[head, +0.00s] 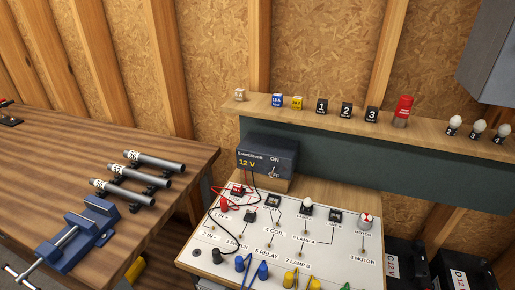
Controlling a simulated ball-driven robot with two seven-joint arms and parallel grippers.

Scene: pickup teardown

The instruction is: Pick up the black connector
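A small black connector (217,256) stands at the lower left of the white circuit board (190,256), left of the blue connectors (240,264). Three black blocks marked 1 (321,106), 2 (346,109) and 3 (372,114) stand in a row on the wooden shelf; I cannot tell whether they are connectors. Neither of my grippers shows in the head view.
A power box (266,154) reading 12 V stands behind the board, with red and black leads. Yellow connectors (289,278) are at the board's front. Left, a wooden bench (60,150) carries a blue vise (75,238) and three grey tubes (140,178). Black batteries (408,262) stand right.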

